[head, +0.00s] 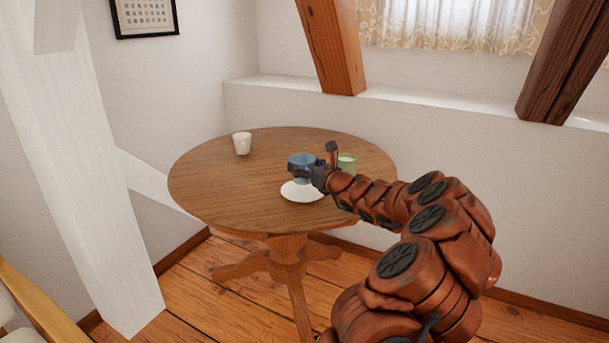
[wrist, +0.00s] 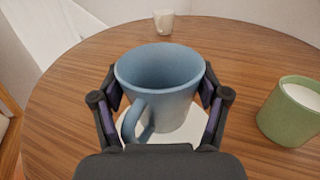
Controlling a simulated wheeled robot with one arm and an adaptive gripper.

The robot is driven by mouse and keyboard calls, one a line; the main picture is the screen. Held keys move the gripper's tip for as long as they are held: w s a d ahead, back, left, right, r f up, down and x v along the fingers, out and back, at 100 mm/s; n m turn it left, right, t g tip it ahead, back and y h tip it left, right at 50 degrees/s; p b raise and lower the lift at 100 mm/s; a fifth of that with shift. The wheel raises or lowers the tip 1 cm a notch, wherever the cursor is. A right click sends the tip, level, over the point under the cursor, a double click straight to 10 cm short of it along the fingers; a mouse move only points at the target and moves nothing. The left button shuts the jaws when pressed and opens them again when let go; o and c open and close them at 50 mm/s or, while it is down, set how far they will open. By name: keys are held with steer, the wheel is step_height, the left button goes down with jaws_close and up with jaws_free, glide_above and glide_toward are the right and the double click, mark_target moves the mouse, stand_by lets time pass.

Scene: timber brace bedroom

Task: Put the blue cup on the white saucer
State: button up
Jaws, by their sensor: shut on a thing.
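The blue cup (head: 301,166) is upright between the fingers of my gripper (head: 316,175), which is shut on it. In the wrist view the blue cup (wrist: 160,85) fills the middle, its handle toward the camera and left, with the fingers of my gripper (wrist: 160,104) on both sides. The white saucer (head: 303,191) lies on the round table. In the wrist view the white saucer (wrist: 185,133) shows right below the cup, partly hidden by it. I cannot tell whether the cup's base touches the saucer.
A green cup (head: 347,163) with white contents stands close to the right of my gripper; it also shows in the wrist view (wrist: 292,110). A white cup (head: 242,143) stands at the back left. The round wooden table (head: 210,185) is clear at the left.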

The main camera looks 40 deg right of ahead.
steer(key=shift+f+b, duration=0.3)
steer(key=shift+f, duration=1.15)
steer(key=shift+f, duration=0.15)
steer(key=o, duration=1.3)
steer(key=shift+c, duration=0.2)
steer(key=shift+s+r, duration=0.2)
steer(key=s, duration=0.6)
steer(key=s+a+p, duration=0.1)
steer(key=s, duration=0.2)
steer(key=shift+s+a, duration=0.25)
steer(key=shift+s, duration=1.05)
